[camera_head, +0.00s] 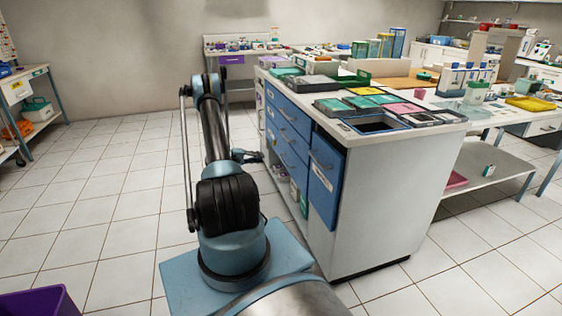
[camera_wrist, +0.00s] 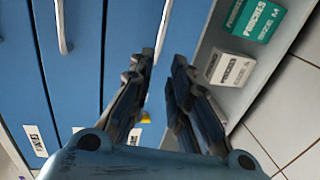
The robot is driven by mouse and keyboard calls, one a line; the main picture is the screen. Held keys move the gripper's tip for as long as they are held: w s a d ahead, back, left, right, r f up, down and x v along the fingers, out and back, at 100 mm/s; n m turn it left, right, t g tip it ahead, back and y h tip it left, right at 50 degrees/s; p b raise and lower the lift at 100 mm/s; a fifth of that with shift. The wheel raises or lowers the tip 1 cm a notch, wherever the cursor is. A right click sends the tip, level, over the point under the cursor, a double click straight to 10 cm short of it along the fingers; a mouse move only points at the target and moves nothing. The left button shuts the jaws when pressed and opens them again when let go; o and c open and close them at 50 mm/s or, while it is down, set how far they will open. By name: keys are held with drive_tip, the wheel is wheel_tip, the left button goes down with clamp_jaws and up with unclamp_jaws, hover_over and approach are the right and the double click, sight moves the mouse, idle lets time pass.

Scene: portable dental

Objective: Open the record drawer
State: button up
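The blue drawer fronts with pale bar handles are on the left side of the white cabinet (camera_head: 375,205). An upper drawer front (camera_head: 290,112) and a blue front nearer the camera (camera_head: 325,188) show in the head view. I cannot tell which is the record drawer; the labels are too small to read. My gripper (camera_head: 250,156) is low beside the fronts. In the wrist view my gripper (camera_wrist: 163,75) is open and empty, its dark fingers apart. One handle (camera_wrist: 160,30) lies just beyond the fingertips; another handle (camera_wrist: 62,25) is further left. Contact is not visible.
An open shelf with a teal pouch box (camera_wrist: 254,18) and a white pouch box (camera_wrist: 229,68) lies right of the fingers in the wrist view. Trays crowd the cabinet top. A purple bin (camera_head: 40,302) stands at lower left. The tiled floor (camera_head: 105,185) left of my arm is clear.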

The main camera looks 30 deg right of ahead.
drive_tip(key=x, duration=1.4)
drive_tip(key=shift+w, duration=0.1)
clamp_jaws()
